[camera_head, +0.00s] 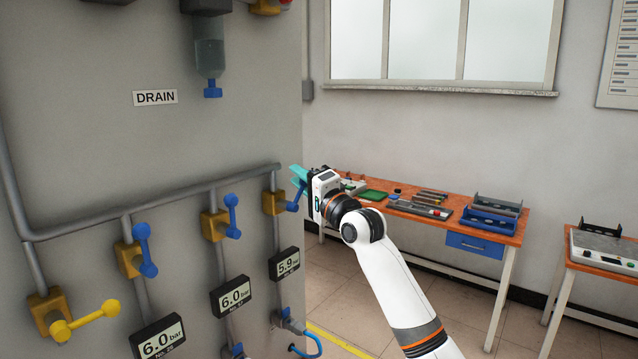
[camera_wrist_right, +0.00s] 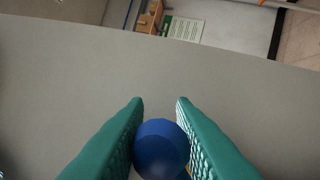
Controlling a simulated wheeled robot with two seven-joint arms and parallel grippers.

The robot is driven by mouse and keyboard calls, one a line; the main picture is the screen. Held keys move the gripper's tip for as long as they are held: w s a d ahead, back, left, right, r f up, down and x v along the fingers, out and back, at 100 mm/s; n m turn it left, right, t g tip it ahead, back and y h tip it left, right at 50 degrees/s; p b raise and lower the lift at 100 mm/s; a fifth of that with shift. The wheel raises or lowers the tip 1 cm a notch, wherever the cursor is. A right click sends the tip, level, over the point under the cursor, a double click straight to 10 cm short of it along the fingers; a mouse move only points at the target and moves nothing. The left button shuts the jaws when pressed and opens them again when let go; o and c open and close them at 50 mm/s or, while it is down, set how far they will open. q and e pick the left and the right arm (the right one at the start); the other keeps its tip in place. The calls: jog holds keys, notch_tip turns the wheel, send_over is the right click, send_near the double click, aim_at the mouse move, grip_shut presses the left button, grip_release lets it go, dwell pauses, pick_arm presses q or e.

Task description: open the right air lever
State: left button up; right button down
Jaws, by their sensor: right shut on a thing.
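The right air lever (camera_head: 292,206) is blue with a ball end and sits on a brass valve (camera_head: 272,202), the rightmost on the panel's pipe. My right gripper (camera_head: 298,182) is at this lever, reaching in from the right. In the right wrist view its teal fingers (camera_wrist_right: 160,125) stand on both sides of the lever's blue ball (camera_wrist_right: 161,149), shut on it. The fingers partly cover the lever in the head view. My left gripper is not in view.
Other levers on the panel are two blue ones (camera_head: 145,250) (camera_head: 232,216) and a yellow one (camera_head: 88,320). Pressure gauges (camera_head: 284,264) hang below. A workbench (camera_head: 480,232) with tools stands behind my right arm. Floor between panel and bench is clear.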

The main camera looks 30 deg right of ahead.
aim_at(286, 202)
jog(key=shift+s+a+r+n+y+b, duration=0.25)
jog(key=shift+a+n+y+b, duration=0.45)
jog(key=shift+n, duration=1.1)
jog(key=shift+s+a+r+n+y+b, duration=0.25)
jog(key=shift+a+n+y+b, duration=0.45)
jog(key=shift+n, duration=1.1)
jog(key=shift+s+a+r+n+y+b, duration=0.3)
jog(key=shift+a+n+y, duration=0.45)
jog(key=shift+n, duration=1.05)
jog(key=shift+d+f+g+y, duration=0.1)
jog(key=shift+d+g+y, duration=0.05)
jog(key=shift+g+y, duration=0.2)
jog(key=c, duration=1.5)
grip_release()
jog(key=shift+f, duration=0.1)
jog(key=shift+c, duration=0.2)
jog(key=o, duration=0.3)
jog(key=shift+o, duration=0.2)
